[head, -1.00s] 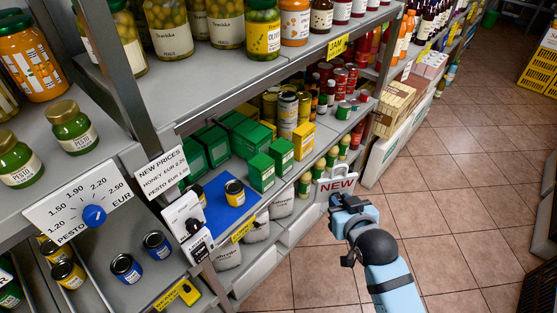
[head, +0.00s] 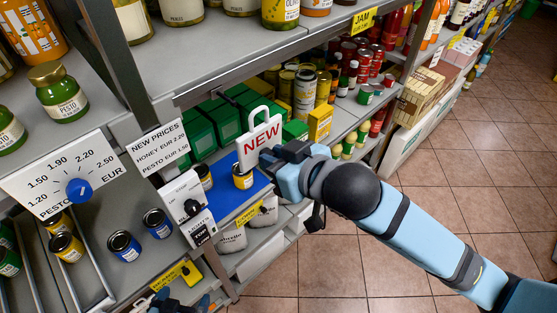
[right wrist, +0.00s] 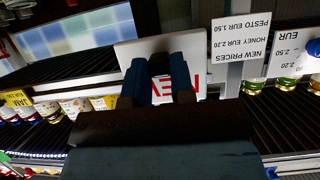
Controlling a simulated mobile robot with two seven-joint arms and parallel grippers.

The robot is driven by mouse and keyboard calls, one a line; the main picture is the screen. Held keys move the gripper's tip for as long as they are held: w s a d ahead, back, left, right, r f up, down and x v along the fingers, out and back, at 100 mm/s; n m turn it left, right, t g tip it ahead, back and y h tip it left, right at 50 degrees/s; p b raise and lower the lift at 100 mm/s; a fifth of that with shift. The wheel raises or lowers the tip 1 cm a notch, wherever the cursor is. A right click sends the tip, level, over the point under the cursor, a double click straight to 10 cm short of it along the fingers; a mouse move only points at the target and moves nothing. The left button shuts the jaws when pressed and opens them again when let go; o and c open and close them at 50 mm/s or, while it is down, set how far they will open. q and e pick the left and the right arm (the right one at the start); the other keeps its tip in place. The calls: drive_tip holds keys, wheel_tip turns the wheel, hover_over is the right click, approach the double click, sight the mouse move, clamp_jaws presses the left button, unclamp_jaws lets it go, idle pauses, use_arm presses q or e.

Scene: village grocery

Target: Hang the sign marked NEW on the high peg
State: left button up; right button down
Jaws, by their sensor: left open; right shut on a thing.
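The white sign marked NEW (head: 259,143), with red letters and a loop handle on top, is upright in the head view, in front of the shelf with green boxes. My right gripper (head: 270,160) is shut on its lower right part. In the right wrist view the sign (right wrist: 200,62) shows upside down between the fingers (right wrist: 160,88), which cover part of the lettering. My left gripper (head: 172,303) shows only partly at the bottom edge of the head view, low by the shelf front, and is open.
A grey shelf post (head: 92,60) rises left of the sign and bears a NEW PRICES card (head: 158,145). A white panel with a black knob (head: 190,207) is below it. A dial board (head: 75,180) is at left. Tins stand on a blue mat (head: 228,198). The tiled floor is clear at right.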

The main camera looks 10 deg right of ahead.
sight(263, 148)
drive_tip(key=shift+w+a+f+b, duration=0.15)
drive_tip(key=shift+w+a+b, duration=0.6)
drive_tip(key=shift+w, duration=0.4)
drive_tip(key=shift+w+a+f+b, duration=0.15)
drive_tip(key=shift+w+a+b, duration=0.4)
drive_tip(key=shift+w+a, duration=0.5)
drive_tip(key=x, duration=0.4)
drive_tip(key=shift+w+r, duration=0.3)
drive_tip(key=shift+r, duration=0.05)
drive_tip(key=c, duration=0.9)
unclamp_jaws()
